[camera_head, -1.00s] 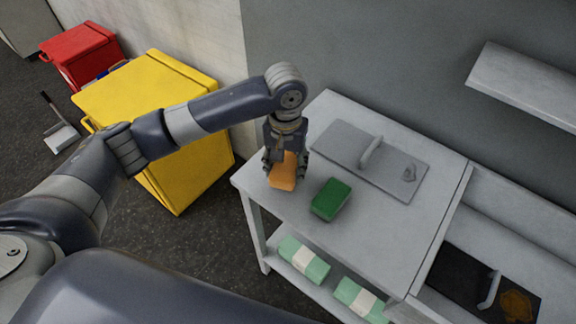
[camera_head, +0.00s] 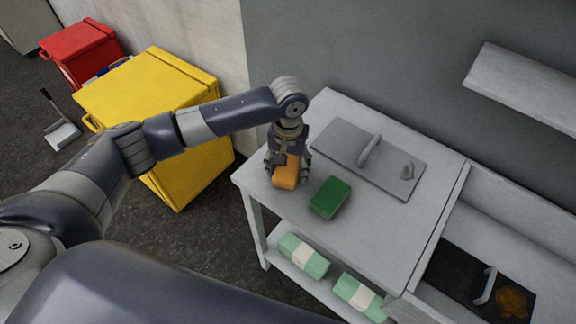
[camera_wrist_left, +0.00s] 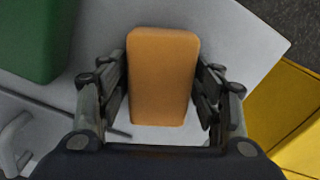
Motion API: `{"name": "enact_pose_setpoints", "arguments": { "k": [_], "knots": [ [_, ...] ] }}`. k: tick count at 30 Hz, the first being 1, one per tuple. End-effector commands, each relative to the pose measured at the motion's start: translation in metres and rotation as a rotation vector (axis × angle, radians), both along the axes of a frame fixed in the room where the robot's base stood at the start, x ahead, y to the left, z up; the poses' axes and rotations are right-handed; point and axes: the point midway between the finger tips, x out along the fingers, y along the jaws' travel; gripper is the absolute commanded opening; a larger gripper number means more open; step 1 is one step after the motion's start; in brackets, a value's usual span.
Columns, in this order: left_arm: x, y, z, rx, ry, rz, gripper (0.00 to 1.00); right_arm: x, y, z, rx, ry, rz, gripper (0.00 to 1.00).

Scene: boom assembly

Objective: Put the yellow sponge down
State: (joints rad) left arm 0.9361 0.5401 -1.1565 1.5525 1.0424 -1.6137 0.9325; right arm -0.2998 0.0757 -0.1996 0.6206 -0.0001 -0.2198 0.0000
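The yellow sponge, orange in the pictures (camera_head: 286,174), is between the fingers of my left gripper (camera_head: 288,168), over the near left corner of the grey table top (camera_head: 377,230). In the left wrist view the sponge (camera_wrist_left: 162,80) fills the space between the two fingers (camera_wrist_left: 162,88), which lie against its sides. My left gripper points down and looks shut on it. The sponge is at or just above the table top; I cannot tell whether it touches. My right gripper is not in view.
A green sponge (camera_head: 330,198) lies just right of the held one. A grey board with a handle (camera_head: 345,150) lies behind. Green wrapped packs (camera_head: 303,257) are on the lower shelf. A yellow bin (camera_head: 185,165) stands left of the table. The table's front middle is clear.

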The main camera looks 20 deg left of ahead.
Motion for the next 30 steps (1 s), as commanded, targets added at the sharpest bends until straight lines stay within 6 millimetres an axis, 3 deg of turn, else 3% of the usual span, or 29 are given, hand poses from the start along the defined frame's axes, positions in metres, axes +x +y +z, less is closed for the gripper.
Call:
{"name": "enact_pose_setpoints", "arguments": {
  "k": [14, 30],
  "knots": [
    [0.001, 0.0, 0.009, -0.002, -0.002, -0.001, 0.71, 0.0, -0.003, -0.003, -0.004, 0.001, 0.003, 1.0],
    [0.002, -0.001, 0.11, -0.002, -0.003, 0.0, 0.71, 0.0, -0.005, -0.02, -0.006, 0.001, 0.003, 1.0]
  ]
}}
